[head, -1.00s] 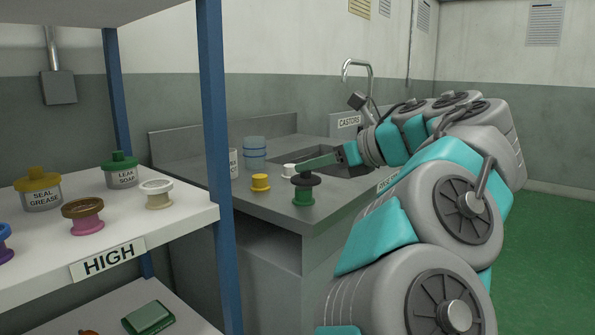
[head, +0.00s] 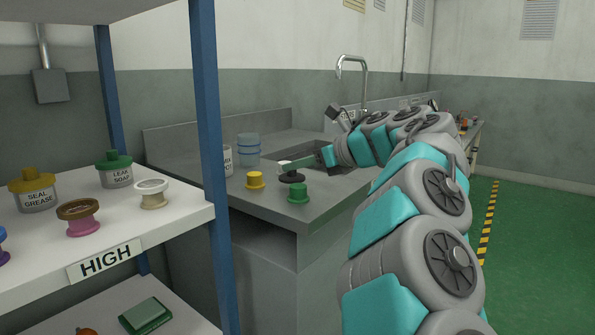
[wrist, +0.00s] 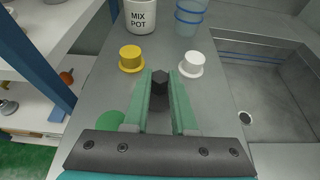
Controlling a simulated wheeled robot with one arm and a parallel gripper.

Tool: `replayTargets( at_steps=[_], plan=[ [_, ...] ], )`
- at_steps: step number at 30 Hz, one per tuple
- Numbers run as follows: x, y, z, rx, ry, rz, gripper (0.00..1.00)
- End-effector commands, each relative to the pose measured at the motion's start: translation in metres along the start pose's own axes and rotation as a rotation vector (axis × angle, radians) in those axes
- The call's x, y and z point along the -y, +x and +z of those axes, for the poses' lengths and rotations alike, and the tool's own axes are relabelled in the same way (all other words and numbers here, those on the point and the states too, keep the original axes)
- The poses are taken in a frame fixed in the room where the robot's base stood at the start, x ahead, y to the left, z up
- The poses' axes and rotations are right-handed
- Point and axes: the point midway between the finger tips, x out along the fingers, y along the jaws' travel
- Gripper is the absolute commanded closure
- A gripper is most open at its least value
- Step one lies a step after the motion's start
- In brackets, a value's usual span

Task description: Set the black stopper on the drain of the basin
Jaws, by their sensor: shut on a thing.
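My gripper (wrist: 160,85) is shut on the black stopper (wrist: 160,80), which sits between its green fingertips. In the head view the black stopper (head: 291,177) shows at the fingertips, over the counter and left of the basin (head: 292,148). I cannot tell its exact height above the counter. In the wrist view the basin (wrist: 270,82) lies to the right of my gripper. Its drain (wrist: 245,117) is a dark round hole in the basin floor, with nothing on it. The drain is hidden in the head view.
On the counter stand a yellow stopper (head: 255,180), a white stopper (wrist: 192,65), a green stopper (head: 298,193), a mix pot (wrist: 140,14) and blue stacked cups (head: 248,150). A tap (head: 352,75) rises behind the basin. A blue-post shelf (head: 208,130) stands at the left.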

Motion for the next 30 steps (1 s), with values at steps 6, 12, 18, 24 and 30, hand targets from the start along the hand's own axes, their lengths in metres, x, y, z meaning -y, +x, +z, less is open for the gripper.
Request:
replayTargets(
  at_steps=[6,12,18,24,30],
  plan=[
    [0.0,0.006,-0.014,0.002,0.001,0.0,1.0],
    [0.0,0.006,-0.014,0.002,-0.001,0.0,1.0],
    [0.0,0.007,-0.016,0.002,-0.001,0.0,0.7],
    [0.0,0.007,-0.016,0.001,-0.001,0.0,0.47],
    [0.0,0.007,-0.016,0.001,-0.001,0.0,0.45]
  ],
)
